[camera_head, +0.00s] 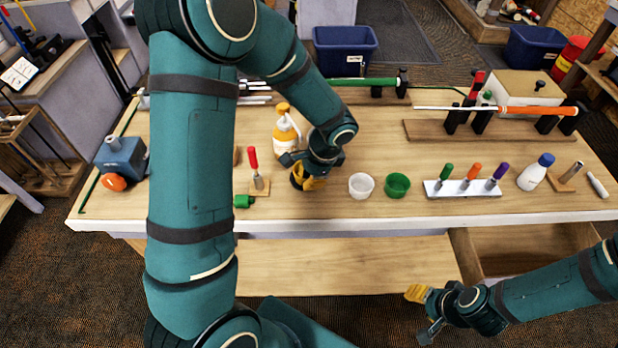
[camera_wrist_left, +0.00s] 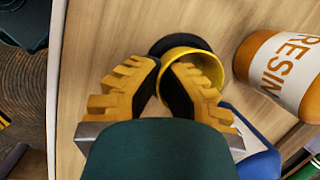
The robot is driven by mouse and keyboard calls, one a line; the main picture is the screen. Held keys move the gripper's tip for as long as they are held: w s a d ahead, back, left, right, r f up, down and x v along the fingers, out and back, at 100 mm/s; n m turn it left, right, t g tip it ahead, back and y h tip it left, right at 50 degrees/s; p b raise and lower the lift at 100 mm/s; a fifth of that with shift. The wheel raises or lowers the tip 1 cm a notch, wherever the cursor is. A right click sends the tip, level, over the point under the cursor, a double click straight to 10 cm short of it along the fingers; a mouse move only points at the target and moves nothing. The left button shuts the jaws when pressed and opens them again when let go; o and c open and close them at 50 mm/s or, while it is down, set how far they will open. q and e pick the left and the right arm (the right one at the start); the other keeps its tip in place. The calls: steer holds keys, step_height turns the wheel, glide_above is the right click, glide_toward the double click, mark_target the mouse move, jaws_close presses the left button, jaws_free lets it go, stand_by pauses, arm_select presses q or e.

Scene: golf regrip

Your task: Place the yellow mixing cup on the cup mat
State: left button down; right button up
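The yellow mixing cup (camera_wrist_left: 198,56) shows in the left wrist view, with a black round mat (camera_wrist_left: 166,44) partly visible beyond its rim. My left gripper (camera_wrist_left: 162,70) has its fingers close together on the cup's near wall, one inside the cup and one outside. The cup overlaps the mat in this view; whether its base touches the mat is hidden. In the head view my left gripper (camera_head: 308,181) is low over the bench, and its arm and fingers mostly hide the cup and mat. My right gripper (camera_head: 424,312) is apart from the bench, fingers spread and empty.
An orange resin bottle (camera_head: 286,136) stands close behind the left gripper. A white cup (camera_head: 361,185) and a green cup (camera_head: 397,185) stand to its right. A red-handled tool (camera_head: 254,165) stands to its left. The white tool rack (camera_head: 462,189) is farther right.

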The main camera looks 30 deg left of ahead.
arm_select(q)
steer(key=shift+f, duration=0.2)
steer(key=c, duration=1.1)
jaws_free()
steer(key=shift+c, duration=0.2)
steer(key=shift+r, duration=0.2)
steer(key=shift+w+d+r, duration=0.1)
steer(key=shift+r, duration=0.25)
steer(key=v, duration=0.2)
steer(key=shift+w+d+r+p, duration=0.1)
steer(key=shift+d+r+p, duration=0.2)
steer(key=shift+p, duration=0.05)
steer(key=w+d, duration=0.1)
steer(key=d, duration=0.2)
steer(key=w+d, duration=0.1)
steer(key=d, duration=0.3)
steer(key=w+d, duration=0.2)
steer(key=d, duration=0.1)
steer(key=shift+d+f, duration=0.15)
steer(key=shift+d, duration=0.25)
